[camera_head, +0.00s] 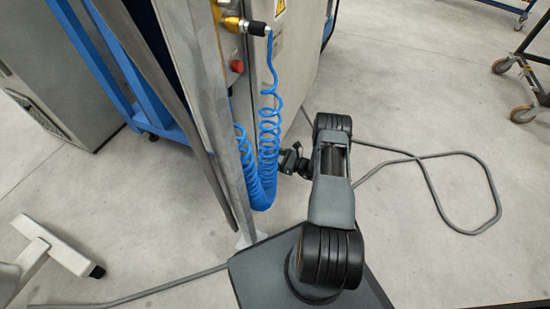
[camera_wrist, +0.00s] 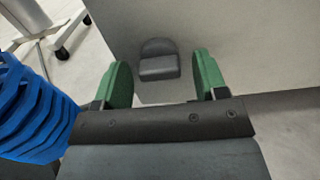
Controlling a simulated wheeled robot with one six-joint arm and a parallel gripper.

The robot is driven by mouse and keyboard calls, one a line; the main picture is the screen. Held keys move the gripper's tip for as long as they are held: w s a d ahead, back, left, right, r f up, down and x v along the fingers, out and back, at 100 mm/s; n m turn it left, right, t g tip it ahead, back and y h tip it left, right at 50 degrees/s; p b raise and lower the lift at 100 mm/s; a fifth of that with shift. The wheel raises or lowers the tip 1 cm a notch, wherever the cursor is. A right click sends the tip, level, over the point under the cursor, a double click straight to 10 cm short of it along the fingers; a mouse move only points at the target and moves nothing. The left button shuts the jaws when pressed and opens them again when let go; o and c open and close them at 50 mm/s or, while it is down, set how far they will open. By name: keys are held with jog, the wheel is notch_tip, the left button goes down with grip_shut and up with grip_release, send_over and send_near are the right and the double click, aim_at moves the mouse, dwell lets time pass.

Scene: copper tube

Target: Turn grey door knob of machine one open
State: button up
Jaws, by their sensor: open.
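The grey door knob (camera_wrist: 159,63) shows in the wrist view as a dark grey handle with a rounded back plate on a light grey machine panel (camera_wrist: 250,40). My gripper (camera_wrist: 163,80) has two green fingers, spread apart on either side of the knob in the picture. The fingers are open and empty, and no contact with the knob shows. In the head view the machine (camera_head: 292,60) stands at the upper middle, and my arm reaches toward its side. The knob is hidden in the head view.
A coiled blue hose (camera_head: 268,140) hangs beside the machine, close to my arm, and fills the left edge of the wrist view (camera_wrist: 30,110). A grey cable (camera_head: 430,180) lies on the floor at right. A wheeled cart (camera_head: 525,85) stands far right.

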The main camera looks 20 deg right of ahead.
jog(key=c, duration=0.9)
jog(key=shift+m, duration=0.4)
jog(key=shift+s+a+r+m+b, duration=0.1)
jog(key=shift+m+b, duration=0.25)
jog(key=shift+m, duration=3.95)
jog(key=shift+s+a+r+m+b, duration=0.1)
jog(key=shift+m+b, duration=0.2)
jog(key=shift+m, duration=4)
